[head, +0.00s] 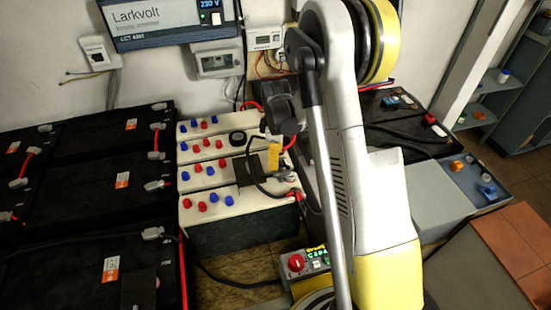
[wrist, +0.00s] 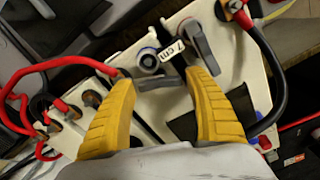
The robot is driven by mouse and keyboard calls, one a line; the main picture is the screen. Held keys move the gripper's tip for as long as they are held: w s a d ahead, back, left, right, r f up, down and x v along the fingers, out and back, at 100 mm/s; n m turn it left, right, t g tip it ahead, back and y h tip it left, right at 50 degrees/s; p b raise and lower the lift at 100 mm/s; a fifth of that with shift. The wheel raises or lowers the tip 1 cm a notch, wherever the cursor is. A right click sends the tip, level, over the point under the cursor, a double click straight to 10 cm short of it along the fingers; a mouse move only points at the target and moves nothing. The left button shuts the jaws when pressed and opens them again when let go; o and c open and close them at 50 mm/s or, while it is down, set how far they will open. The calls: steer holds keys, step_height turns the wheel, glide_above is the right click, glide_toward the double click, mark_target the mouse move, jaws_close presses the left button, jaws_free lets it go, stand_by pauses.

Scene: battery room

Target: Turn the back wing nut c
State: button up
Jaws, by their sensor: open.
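My gripper (wrist: 162,78) shows two yellow fingers in the wrist view, spread apart. A grey bar (wrist: 155,83), which may be a wing nut, lies across the gap between the fingertips; I cannot tell whether either finger touches it. No letter c is readable. In the head view, a yellow part of my gripper (head: 274,157) is over the cream-topped batteries (head: 222,175); my arm hides much of that spot.
Red cables (wrist: 62,64) loop at left and a black cable (wrist: 262,65) curves at right in the wrist view. Black batteries (head: 85,200) stand at left in the head view. A red-knobbed box (head: 296,262) is in front. A Larkvolt charger (head: 170,20) hangs behind.

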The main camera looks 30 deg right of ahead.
steer(key=c, duration=1)
steer(key=shift+o, duration=0.2)
